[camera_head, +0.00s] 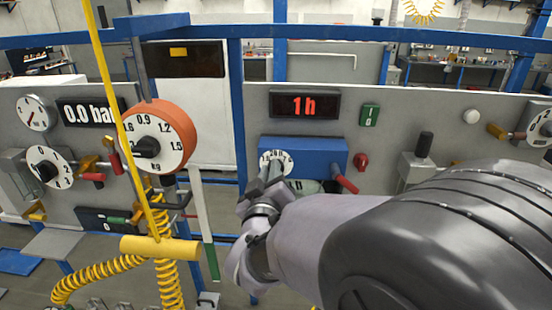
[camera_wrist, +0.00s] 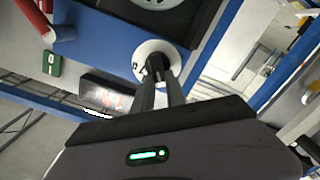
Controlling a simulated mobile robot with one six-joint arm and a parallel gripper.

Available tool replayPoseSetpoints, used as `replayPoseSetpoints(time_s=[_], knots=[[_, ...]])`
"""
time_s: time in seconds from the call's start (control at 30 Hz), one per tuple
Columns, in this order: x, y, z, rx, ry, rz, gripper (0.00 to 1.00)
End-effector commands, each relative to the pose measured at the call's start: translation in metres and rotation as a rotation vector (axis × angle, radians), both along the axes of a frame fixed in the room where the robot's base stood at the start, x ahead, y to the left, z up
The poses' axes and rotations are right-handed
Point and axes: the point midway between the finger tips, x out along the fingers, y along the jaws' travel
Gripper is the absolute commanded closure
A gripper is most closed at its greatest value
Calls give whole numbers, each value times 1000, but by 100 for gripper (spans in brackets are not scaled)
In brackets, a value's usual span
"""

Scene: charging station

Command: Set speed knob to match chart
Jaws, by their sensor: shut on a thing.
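The knob (camera_wrist: 155,64) is dark and sits in the middle of a round white dial (camera_head: 266,155) on a blue box (camera_head: 318,148). The dial also shows in the wrist view (camera_wrist: 148,49). My gripper (camera_head: 270,172) reaches the dial from the front; in the wrist view my two fingers (camera_wrist: 160,82) are shut on the knob. The fingers hide part of the dial, and its markings are too small to read for certain. The red display (camera_head: 303,104) above the blue box reads "1h". I cannot make out a chart.
A red-handled lever (camera_head: 344,184) juts from the blue box's right. A green switch (camera_head: 369,115) and a red knob (camera_head: 361,161) are further right. An orange kg dial (camera_head: 160,137), a yellow hanging handle (camera_head: 160,248) and a yellow coiled hose (camera_head: 95,275) are on the left.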

Motion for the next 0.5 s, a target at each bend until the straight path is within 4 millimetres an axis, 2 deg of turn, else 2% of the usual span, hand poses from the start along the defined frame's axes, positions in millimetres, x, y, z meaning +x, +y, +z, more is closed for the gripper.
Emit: replayPoseSetpoints(time_s=[0.2, 0.5], knots=[[0, 2, -2, -177, 8, 0, 100], [0, 5, -5, -354, 13, 0, 100]])
